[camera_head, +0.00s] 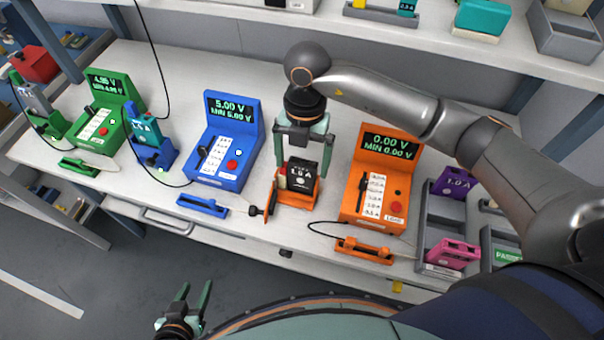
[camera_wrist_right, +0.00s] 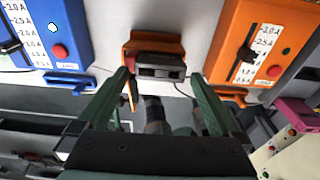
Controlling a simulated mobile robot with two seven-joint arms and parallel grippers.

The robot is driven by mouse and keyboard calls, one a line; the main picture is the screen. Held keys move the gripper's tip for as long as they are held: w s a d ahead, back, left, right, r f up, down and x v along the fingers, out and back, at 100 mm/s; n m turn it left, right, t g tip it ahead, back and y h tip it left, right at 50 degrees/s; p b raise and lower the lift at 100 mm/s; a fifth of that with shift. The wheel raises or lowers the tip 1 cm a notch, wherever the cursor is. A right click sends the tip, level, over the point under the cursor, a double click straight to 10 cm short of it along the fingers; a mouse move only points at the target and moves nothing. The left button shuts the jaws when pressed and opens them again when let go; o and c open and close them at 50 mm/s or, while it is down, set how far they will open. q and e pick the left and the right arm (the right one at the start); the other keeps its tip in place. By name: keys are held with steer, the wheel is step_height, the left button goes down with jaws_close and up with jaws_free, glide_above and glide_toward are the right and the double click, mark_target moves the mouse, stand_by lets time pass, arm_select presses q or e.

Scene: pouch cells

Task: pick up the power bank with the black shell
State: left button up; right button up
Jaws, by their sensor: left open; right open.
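The black-shelled power bank (camera_head: 304,172), marked 1.0 A, stands in an orange holder (camera_head: 297,200) on the bench. My right gripper (camera_head: 303,160) is above it, open, with one finger on each side of it; I cannot tell whether the fingers touch it. In the right wrist view the orange holder (camera_wrist_right: 153,43) and the dark end of the power bank (camera_wrist_right: 158,66) show beyond the open fingers (camera_wrist_right: 163,85). My left gripper (camera_head: 195,289) is open and empty, low at the front, away from the bench.
A blue tester (camera_head: 232,140) reading 5.00 V stands to the left, and an orange tester (camera_head: 380,185) reading 0.00 V to the right. A green tester (camera_head: 103,115) is further left. A grey tray (camera_head: 433,205) holds a purple power bank (camera_head: 455,183) and a pink one (camera_head: 452,252).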

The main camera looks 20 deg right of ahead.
steer(key=shift+c, duration=0.2)
steer(key=c, duration=1.3)
